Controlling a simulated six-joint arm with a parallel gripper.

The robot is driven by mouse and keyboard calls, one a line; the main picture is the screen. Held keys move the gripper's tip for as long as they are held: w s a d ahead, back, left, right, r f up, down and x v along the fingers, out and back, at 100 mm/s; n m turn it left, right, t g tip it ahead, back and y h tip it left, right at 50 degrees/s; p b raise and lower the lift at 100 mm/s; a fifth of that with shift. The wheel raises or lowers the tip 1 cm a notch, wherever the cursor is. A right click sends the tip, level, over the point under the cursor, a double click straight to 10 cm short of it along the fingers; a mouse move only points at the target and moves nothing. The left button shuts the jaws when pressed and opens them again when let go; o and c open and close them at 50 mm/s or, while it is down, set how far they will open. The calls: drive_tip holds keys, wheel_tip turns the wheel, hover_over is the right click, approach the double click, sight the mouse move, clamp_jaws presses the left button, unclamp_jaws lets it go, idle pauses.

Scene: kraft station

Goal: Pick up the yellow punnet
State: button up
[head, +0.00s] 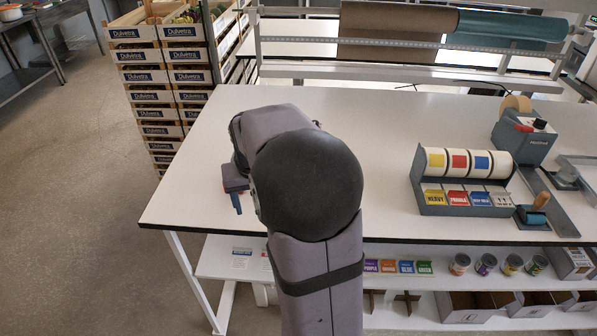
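I see no yellow punnet in the head view. My arm fills the middle of the picture and hides part of the white table (200,205) behind it.
A label dispenser (462,208) and a tape machine (524,135) stand on the right of the table. Stacked crates (160,75) stand behind its left corner. Paper rolls (395,30) hang at the back. The tabletop between arm and dispenser is clear.

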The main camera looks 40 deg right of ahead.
drive_tip(key=w+d+r+m+h, duration=0.1)
drive_tip(key=w+d+r+m, duration=0.15)
drive_tip(key=d, duration=0.55)
drive_tip(key=w+d+r+m+h, duration=0.1)
drive_tip(key=d+r, duration=0.2)
drive_tip(key=d, duration=0.5)
drive_tip(key=shift+t, duration=0.4)
drive_tip(key=shift+a+p+x, duration=0.1)
drive_tip(key=shift+p+x, duration=0.95)
drive_tip(key=shift+x, duration=0.65)
drive_tip(key=shift+a+p+x, duration=0.15)
drive_tip(key=shift+p+x, duration=0.85)
drive_tip(key=shift+x, duration=0.75)
drive_tip(key=shift+s+f, duration=0.1)
drive_tip(key=c, duration=1.2)
